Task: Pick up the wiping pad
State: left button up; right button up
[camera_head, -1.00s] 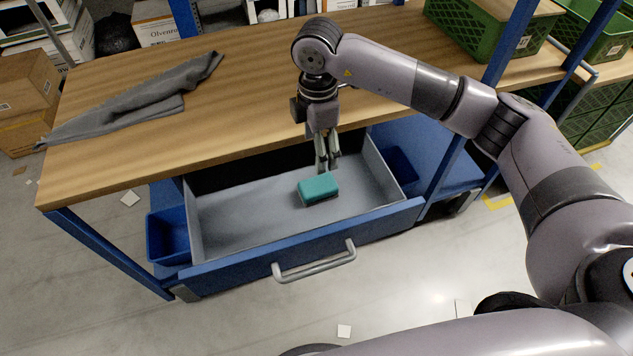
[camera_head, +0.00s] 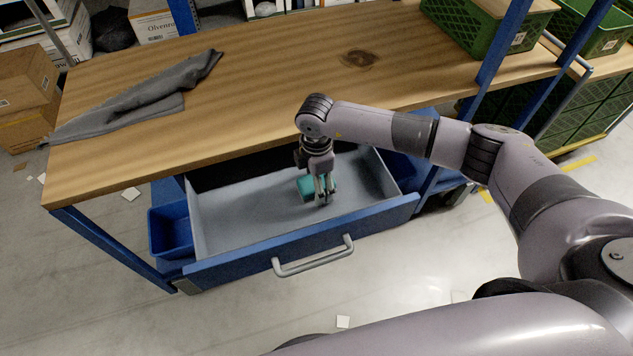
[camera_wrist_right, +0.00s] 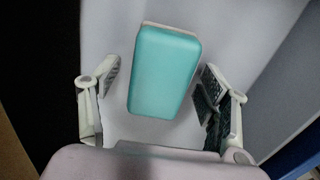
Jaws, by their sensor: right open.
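The wiping pad (camera_head: 305,185) is a teal block with a pale layer along one edge. It lies on the grey floor of the open blue drawer (camera_head: 255,244). My right gripper (camera_head: 325,201) is down inside the drawer at the pad and partly hides it in the head view. In the right wrist view the pad (camera_wrist_right: 165,72) lies between the two open fingers of the gripper (camera_wrist_right: 158,85), with a gap on each side. It is slightly tilted in that view. My left gripper is not in view.
The wooden tabletop (camera_head: 240,95) overhangs the back of the drawer. A grey cloth (camera_head: 140,100) lies on its left part. A blue bin (camera_head: 170,232) sits left of the drawer. A green crate (camera_head: 480,25) stands at the back right.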

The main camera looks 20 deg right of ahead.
jog(key=shift+f, duration=0.1)
jog(key=shift+c, duration=0.4)
jog(key=c, duration=1.1)
jog(key=shift+c, duration=0.2)
notch_tip(320, 180, up, 20)
jog(key=shift+r+b, duration=0.1)
jog(key=shift+b, duration=1.05)
